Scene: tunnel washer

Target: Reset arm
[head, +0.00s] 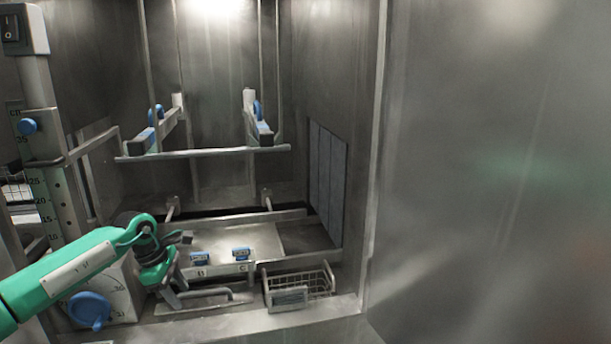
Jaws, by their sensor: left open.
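My left arm comes in green from the lower left. Its gripper (176,288) is open over the front ledge, close to a bent metal handle (210,293); I cannot tell whether they touch. Which part the task calls the arm is not clear. A horizontal metal bar (205,152) crosses the chamber. Above it are two angled supports with blue parts, one at left (143,140) and one at right (262,128). A bracket arm (92,145) reaches from the scaled post (45,185) at left. My right gripper is not in view.
A small wire basket (318,281) stands on the ledge right of the gripper. A flat tray (270,240) with two blue clips labelled B and C lies behind. A dial box with a blue knob (90,310) is beneath my forearm. A metal wall (490,180) fills the right.

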